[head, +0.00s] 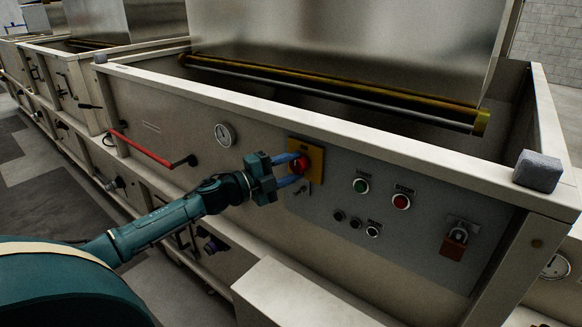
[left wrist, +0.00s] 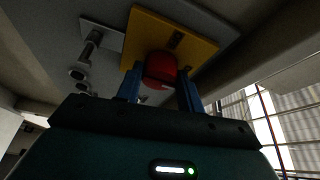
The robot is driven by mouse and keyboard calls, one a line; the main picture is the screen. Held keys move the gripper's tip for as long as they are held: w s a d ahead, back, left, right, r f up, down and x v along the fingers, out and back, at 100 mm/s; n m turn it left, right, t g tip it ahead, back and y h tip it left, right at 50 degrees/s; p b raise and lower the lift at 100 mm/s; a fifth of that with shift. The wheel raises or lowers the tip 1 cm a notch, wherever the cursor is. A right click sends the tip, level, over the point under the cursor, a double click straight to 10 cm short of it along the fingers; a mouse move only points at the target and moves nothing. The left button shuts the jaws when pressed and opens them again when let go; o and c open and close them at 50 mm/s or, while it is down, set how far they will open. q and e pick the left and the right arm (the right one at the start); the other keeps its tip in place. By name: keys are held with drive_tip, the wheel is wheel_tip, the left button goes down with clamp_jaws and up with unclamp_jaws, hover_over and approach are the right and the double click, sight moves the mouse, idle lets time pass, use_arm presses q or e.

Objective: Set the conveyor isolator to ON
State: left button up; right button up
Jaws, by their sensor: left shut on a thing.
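The conveyor isolator is a red rotary knob (head: 300,164) on a yellow plate (head: 318,158), set on the grey control panel. My left gripper (head: 293,172) reaches it from the left, with its blue fingers shut on the red knob. In the left wrist view the red knob (left wrist: 160,70) sits between the two fingers, in front of the yellow plate (left wrist: 195,38). The lettering on the plate is too small to read, so I cannot tell the knob's setting. My right gripper is not in view.
Right of the isolator are a green button (head: 360,186), a red button (head: 401,201) and a padlock (head: 455,240). A red lever (head: 143,149) and a round gauge (head: 224,133) are to the left. A grey block (head: 537,171) rests on the hopper rim. A pale box (head: 290,295) stands below the panel.

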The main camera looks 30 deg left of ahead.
use_arm(q)
drive_tip(key=o, duration=1)
drive_tip(key=shift+s, duration=0.1)
drive_tip(key=shift+s+a+f, duration=0.15)
drive_tip(key=shift+s, duration=0.05)
drive_tip(key=b+v, duration=0.1)
drive_tip(key=v, duration=1.1)
drive_tip(key=shift+s, duration=0.25)
